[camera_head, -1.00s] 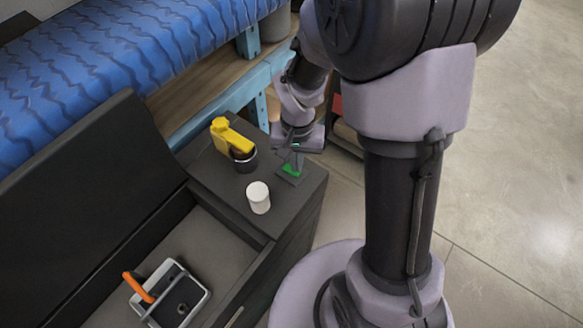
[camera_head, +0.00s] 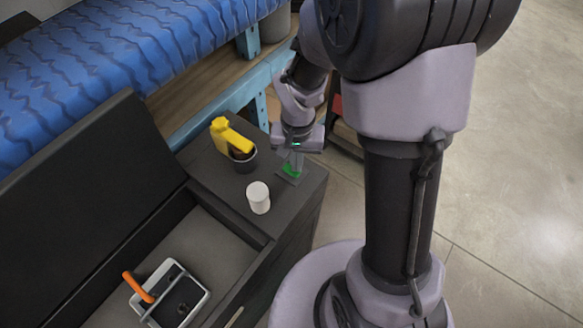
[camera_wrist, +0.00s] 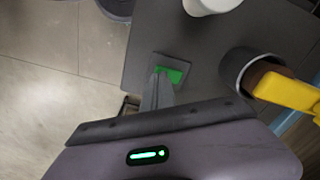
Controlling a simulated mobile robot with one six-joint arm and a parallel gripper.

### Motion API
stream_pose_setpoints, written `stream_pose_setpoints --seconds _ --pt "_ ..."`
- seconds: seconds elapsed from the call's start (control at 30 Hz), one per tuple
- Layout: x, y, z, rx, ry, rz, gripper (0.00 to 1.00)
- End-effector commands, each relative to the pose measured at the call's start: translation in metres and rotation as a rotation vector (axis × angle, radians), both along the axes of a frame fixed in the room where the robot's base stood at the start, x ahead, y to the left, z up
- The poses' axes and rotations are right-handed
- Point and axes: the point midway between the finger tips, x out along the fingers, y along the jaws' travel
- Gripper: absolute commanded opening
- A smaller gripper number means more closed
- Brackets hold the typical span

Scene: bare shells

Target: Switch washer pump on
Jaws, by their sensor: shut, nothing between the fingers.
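The washer pump switch shows as a green rocker on a dark plate on the black cabinet top, in the head view (camera_head: 291,171) and in the wrist view (camera_wrist: 172,74). My gripper (camera_head: 296,163) is shut and empty, pointing down at the switch. In the wrist view its closed fingertips (camera_wrist: 159,76) lie over the left part of the green rocker. I cannot tell whether they touch it. The fingers hide part of the switch, so its position is not clear.
A white cylinder (camera_head: 258,198) stands near the switch. A dark cup (camera_head: 245,163) holds a yellow-handled tool (camera_head: 231,137). A blue-covered surface (camera_head: 120,50) lies behind.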

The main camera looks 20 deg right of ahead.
Motion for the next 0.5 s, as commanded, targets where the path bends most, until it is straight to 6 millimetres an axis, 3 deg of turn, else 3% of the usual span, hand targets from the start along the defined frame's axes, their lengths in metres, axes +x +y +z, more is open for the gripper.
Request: stream_pose_setpoints --seconds 0.5 --pt "0.0000 0.0000 -0.0064 0.000 0.000 0.000 0.00"
